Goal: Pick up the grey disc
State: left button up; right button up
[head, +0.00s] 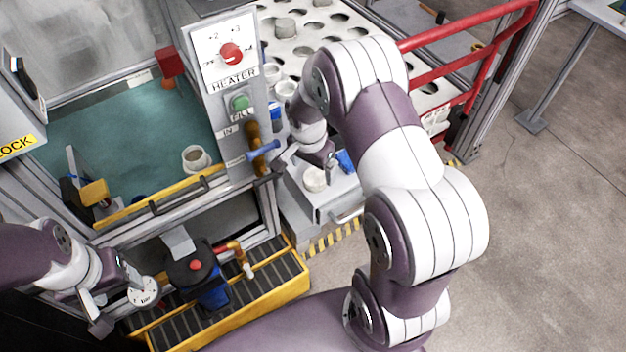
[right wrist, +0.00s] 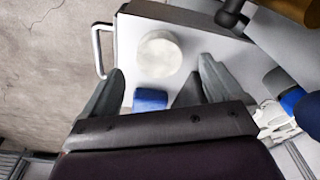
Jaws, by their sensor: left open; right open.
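A pale, off-white to grey round disc (head: 315,179) lies on top of a light grey box (head: 322,205) below the heater panel. It is the best match in view for the grey disc. In the right wrist view the disc (right wrist: 160,56) lies beyond the open fingers of my right gripper (right wrist: 160,82), apart from them. My right gripper (head: 305,158) hangs just behind the disc in the head view, empty. My left gripper (head: 118,308) is open at the lower left, far from the disc, beside a white round dial (head: 143,291).
A blue block (head: 345,161) lies near the disc and shows close to the fingers in the right wrist view (right wrist: 150,99). A blue-handled valve (head: 263,150) sticks out nearby. The box has a front handle (head: 347,216). A holed white rack (head: 310,48) and red rails (head: 465,30) stand behind.

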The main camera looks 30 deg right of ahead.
aim_at(314, 177)
jog(key=f, duration=0.4)
jog(key=shift+w+d+f+b, duration=0.1)
jog(key=shift+d+f+b, duration=0.15)
jog(key=shift+b, duration=0.1)
jog(key=shift+r, duration=0.1)
jog(key=c, duration=1.1)
jog(key=shift+o, duration=0.3)
jog(key=r, duration=0.3)
jog(key=r+p, duration=0.1)
jog(key=shift+s+d+r, duration=0.2)
jog(key=shift+d+r, duration=0.05)
jog(key=shift+r, duration=0.15)
jog(key=s+d+r+p, duration=0.1)
jog(key=s+d+r, duration=0.5)
jog(key=d, duration=0.2)
jog(key=shift+s+d+p, duration=0.3)
jog(key=shift+s+d, duration=0.05)
jog(key=shift+d, duration=0.05)
jog(key=shift+r, duration=0.1)
